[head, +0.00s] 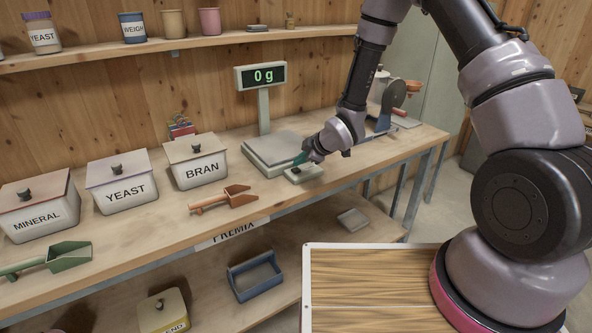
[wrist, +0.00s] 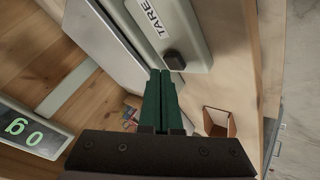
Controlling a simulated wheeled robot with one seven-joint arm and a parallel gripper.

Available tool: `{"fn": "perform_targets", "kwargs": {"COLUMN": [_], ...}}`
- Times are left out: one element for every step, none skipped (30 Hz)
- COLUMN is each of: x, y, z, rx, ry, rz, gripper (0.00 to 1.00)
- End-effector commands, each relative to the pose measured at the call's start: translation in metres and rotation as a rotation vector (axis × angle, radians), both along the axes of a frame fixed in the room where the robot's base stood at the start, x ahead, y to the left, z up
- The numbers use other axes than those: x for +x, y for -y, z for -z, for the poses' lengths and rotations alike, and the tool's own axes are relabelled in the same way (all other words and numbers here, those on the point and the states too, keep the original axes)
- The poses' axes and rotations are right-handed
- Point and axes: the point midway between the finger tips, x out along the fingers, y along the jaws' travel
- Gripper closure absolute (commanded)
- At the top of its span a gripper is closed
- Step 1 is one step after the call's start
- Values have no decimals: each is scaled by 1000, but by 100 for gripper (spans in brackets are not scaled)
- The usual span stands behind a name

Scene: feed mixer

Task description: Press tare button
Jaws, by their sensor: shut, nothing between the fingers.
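The scale (head: 270,148) stands on the bench, its raised display (head: 262,77) reading 0 g. Its pale control box (head: 310,175) sits at the front right of the pan. In the wrist view, the box (wrist: 188,22) bears a TARE label (wrist: 152,18) and a dark tare button (wrist: 175,60). My gripper (head: 298,160) is at the control box, with its green fingers together and empty. In the wrist view its fingertips (wrist: 161,72) are just beside the button. I cannot tell whether they touch it.
White lidded bins marked MINERAL (head: 40,210), YEAST (head: 122,185) and BRAN (head: 198,163) stand left of the scale. An orange scoop (head: 222,200) and a green scoop (head: 50,260) lie in front of them. A blue tray (head: 255,277) is on the lower shelf.

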Motion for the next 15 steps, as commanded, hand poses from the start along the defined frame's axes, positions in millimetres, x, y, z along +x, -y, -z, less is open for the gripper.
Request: {"fn": "perform_targets", "kwargs": {"x": [0,0,0,0,0,0,0,0,0,0,0,0,0,1,1], "y": [0,0,0,0,0,0,0,0,0,0,0,0,0,0,0], "z": [-3,-4,-5,-5,-5,-4,-4,-4,-4,-4,-5,-6,-7,-9,-13], "rx": [1,1,1,1,1,1,1,1,1,1,1,1,1,2,2], "ry": [2,2,2,2,2,1,1,1,1,1,1,1,2,2,2], "rz": [-1,-1,-1,-1,-1,0,0,0,0,0,0,0,0,-1,-1], "gripper": [100,100,100,100,100,100,100,100,100,100,100,100,100,100,100]}}
